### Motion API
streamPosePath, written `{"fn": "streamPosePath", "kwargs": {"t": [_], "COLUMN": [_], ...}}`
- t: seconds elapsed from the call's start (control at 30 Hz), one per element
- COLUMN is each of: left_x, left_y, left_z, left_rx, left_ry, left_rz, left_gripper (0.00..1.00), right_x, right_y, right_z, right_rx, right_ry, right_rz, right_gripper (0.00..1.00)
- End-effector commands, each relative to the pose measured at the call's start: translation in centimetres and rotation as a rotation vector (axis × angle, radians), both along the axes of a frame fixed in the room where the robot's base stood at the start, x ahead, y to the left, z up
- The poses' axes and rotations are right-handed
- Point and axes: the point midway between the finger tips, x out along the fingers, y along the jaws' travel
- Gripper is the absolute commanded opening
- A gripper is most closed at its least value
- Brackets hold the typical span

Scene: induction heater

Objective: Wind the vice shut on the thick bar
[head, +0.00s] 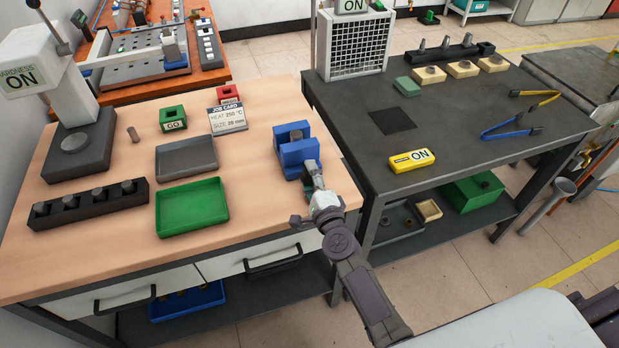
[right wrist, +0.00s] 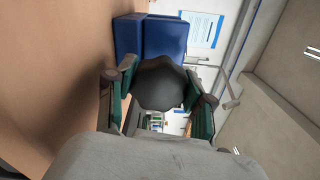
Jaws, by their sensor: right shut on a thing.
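The blue vice (head: 294,155) stands on the wooden bench near its right edge, and its blue body also shows in the right wrist view (right wrist: 165,37). A small grey piece (head: 297,135) shows between its jaws; I cannot tell whether this is the thick bar or whether the jaws touch it. My right gripper (head: 318,189) is at the front end of the vice. In the right wrist view its two green-padded fingers are closed on a dark lobed knob (right wrist: 158,84), one on each side. My left gripper is not in view.
A green tray (head: 192,207) and a grey tray (head: 187,157) lie left of the vice. A dark table (head: 460,110) stands at the right across a narrow gap.

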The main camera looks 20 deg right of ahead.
Motion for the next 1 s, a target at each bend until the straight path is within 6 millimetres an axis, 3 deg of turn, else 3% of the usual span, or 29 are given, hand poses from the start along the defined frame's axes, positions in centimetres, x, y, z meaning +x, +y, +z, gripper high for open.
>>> {"fn": "streamPosePath", "kwargs": {"t": [0.6, 1.0], "left_x": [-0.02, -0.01], "left_y": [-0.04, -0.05], "left_z": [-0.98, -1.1], "left_rx": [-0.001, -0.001], "left_ry": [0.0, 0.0], "left_rz": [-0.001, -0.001], "left_gripper": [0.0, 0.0], "right_x": [-0.05, -0.06], "right_y": [-0.06, -0.07], "right_z": [-0.03, -0.01], "right_rx": [0.568, 0.787], "right_ry": [0.022, 0.03], "right_rz": [0.0, 0.0], "right_gripper": [0.18, 0.18]}}
